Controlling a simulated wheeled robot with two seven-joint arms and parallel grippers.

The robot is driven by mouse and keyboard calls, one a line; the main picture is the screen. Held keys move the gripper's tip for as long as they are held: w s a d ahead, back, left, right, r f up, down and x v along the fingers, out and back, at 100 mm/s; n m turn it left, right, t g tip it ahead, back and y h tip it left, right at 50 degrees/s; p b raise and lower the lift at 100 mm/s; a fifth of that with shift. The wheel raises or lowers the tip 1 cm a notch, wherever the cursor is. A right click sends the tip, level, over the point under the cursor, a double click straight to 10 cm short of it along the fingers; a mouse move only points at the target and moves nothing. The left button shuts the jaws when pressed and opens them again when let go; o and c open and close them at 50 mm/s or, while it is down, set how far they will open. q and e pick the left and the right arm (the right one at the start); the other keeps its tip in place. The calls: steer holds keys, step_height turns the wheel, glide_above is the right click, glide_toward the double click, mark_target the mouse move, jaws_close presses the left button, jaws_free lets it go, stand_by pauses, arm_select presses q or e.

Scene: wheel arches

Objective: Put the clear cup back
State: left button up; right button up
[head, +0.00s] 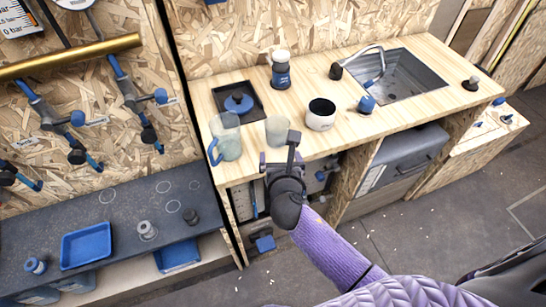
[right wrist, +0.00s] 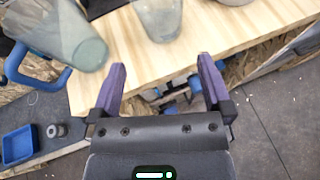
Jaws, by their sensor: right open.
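The clear cup (head: 278,131) stands upright near the front edge of the wooden counter, to the right of a clear jug (head: 229,143) with a blue handle. My right gripper (head: 280,155) is open and empty at the counter's front edge, just in front of the cup. In the right wrist view the cup (right wrist: 160,17) lies beyond the gap between the purple fingers (right wrist: 161,64), apart from them, with its top cut off by the picture edge. The jug (right wrist: 65,35) is at upper left there. My left gripper is not in view.
A lower dark bench (head: 130,205) with blue trays is at left.

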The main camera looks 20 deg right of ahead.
steer(key=s+d+f+m+g+y, duration=0.15)
steer(key=s+f+m+g, duration=0.65)
steer(key=s+f+m, duration=1.05)
steer(key=s+f+m+g, duration=0.1)
steer(key=s+f+m, duration=0.2)
steer(key=s, duration=0.3)
steer(key=s+f+m+g+y, duration=0.1)
steer(key=s+f+m+g, duration=0.1)
steer(key=s, duration=0.5)
steer(key=s+d+f+m+g+y, duration=0.1)
steer(key=s+f+m, duration=0.3)
steer(key=s+m, duration=0.2)
steer(key=shift+s+f, duration=0.15)
steer(key=shift+s, duration=0.2)
